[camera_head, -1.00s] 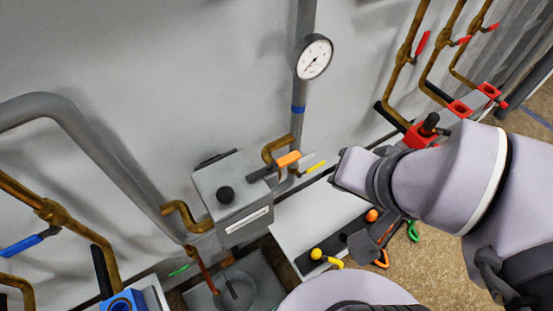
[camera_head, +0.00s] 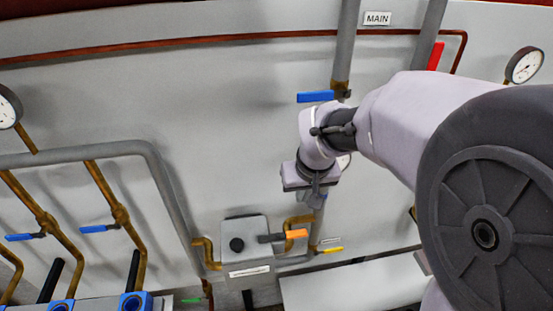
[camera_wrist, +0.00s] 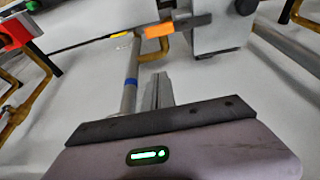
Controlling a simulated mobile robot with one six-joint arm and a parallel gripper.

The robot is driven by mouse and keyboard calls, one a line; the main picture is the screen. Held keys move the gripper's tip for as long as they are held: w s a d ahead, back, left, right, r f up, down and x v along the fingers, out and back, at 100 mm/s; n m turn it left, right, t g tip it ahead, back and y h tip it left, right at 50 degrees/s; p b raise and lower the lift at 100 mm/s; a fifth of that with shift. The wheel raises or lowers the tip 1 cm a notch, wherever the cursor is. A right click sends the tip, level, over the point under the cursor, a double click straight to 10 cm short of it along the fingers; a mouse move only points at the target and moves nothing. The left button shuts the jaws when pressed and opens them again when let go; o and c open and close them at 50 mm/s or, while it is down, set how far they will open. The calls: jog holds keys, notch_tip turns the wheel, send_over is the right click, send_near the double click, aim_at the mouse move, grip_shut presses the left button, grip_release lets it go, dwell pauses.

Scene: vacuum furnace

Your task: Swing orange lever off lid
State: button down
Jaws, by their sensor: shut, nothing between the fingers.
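The lever has an orange grip (camera_head: 296,234) on a dark arm. It lies across the right side of a grey box (camera_head: 246,258), with the grip past the box's right edge. The box top, with a round black knob, appears to be the lid. My gripper (camera_head: 316,192) is shut and empty, above and slightly right of the lever, apart from it. In the wrist view, the orange grip (camera_wrist: 158,31) shows beyond my shut fingers (camera_wrist: 158,92), and part of the box (camera_wrist: 222,32) shows at top right.
A yellow handle (camera_head: 330,250) sits just right of the lever. A brass pipe (camera_head: 299,221) runs behind the lever, and a grey vertical pipe (camera_head: 348,45) with a blue handle (camera_head: 316,96) stands above. A white surface (camera_head: 350,285) lies at lower right. Blue-handled valves (camera_head: 99,228) are at left.

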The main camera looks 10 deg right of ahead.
aim_at(283, 236)
jog(key=b+x, duration=0.3)
jog(key=x, duration=0.8)
jog(key=s, duration=0.2)
jog(key=s+r, duration=0.1)
jog(key=s, duration=0.1)
jog(key=shift+s+b, duration=0.2)
jog(key=shift+b, duration=0.15)
